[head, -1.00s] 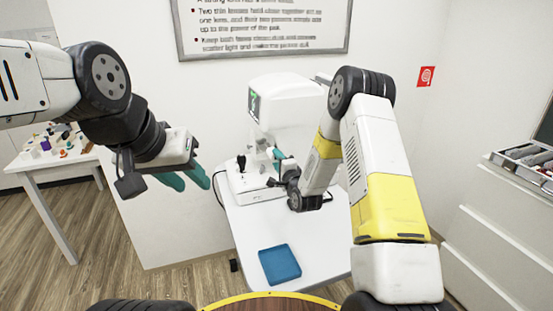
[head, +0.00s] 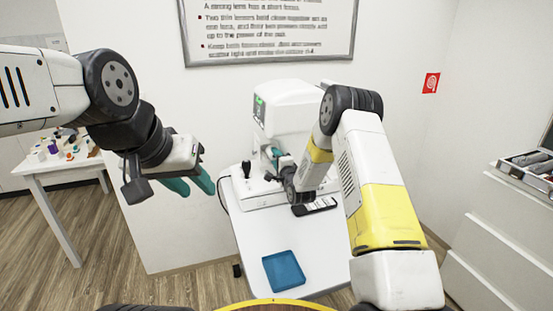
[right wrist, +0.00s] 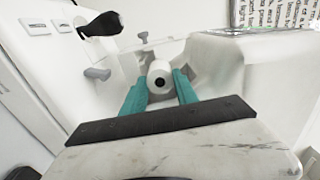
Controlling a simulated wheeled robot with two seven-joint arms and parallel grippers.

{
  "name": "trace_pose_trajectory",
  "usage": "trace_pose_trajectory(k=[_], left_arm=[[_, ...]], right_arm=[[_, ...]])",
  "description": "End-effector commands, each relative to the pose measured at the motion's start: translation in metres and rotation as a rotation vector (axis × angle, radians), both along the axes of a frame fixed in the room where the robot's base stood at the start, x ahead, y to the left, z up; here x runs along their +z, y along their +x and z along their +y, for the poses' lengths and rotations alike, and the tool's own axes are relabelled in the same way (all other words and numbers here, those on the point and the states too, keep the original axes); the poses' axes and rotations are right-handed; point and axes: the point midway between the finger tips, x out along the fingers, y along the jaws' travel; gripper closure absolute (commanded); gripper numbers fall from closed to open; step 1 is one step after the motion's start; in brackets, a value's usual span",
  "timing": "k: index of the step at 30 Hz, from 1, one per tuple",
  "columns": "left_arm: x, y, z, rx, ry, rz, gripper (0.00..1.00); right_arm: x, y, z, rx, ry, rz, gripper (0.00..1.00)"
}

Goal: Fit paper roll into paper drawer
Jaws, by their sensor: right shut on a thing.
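The white paper roll (right wrist: 158,74), with a dark core hole, is between the teal fingers of my right gripper (right wrist: 160,90) in the right wrist view. That gripper is shut on it. In the head view my right gripper (head: 275,158) is at the front of the white eye-test machine (head: 290,108), and the roll cannot be made out there. The paper drawer cannot be clearly told apart; a greyish recess lies behind the roll in the wrist view. My left gripper (head: 188,185) is open and empty, left of the machine, its teal fingers apart.
The machine stands on a white table (head: 240,250). A blue tray (head: 283,271) lies near its front edge. A black device with light keys (head: 315,206) lies by my right wrist. A black joystick (right wrist: 100,25) rises beside the machine. A white drawer cabinet (head: 500,240) stands at right.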

Motion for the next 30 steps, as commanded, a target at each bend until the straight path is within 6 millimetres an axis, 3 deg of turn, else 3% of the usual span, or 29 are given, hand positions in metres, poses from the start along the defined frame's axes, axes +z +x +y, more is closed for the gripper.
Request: trace_pose_trajectory(k=[21,30], left_arm=[[0.000,0.000,0.000,0.000,0.000,0.000,0.64],[0.000,0.000,0.000,0.000,0.000,0.000,0.64]], right_arm=[[-0.001,0.048,0.015,0.000,-0.001,-0.001,0.88],[-0.002,0.058,0.019,0.000,0.000,-0.001,0.88]])
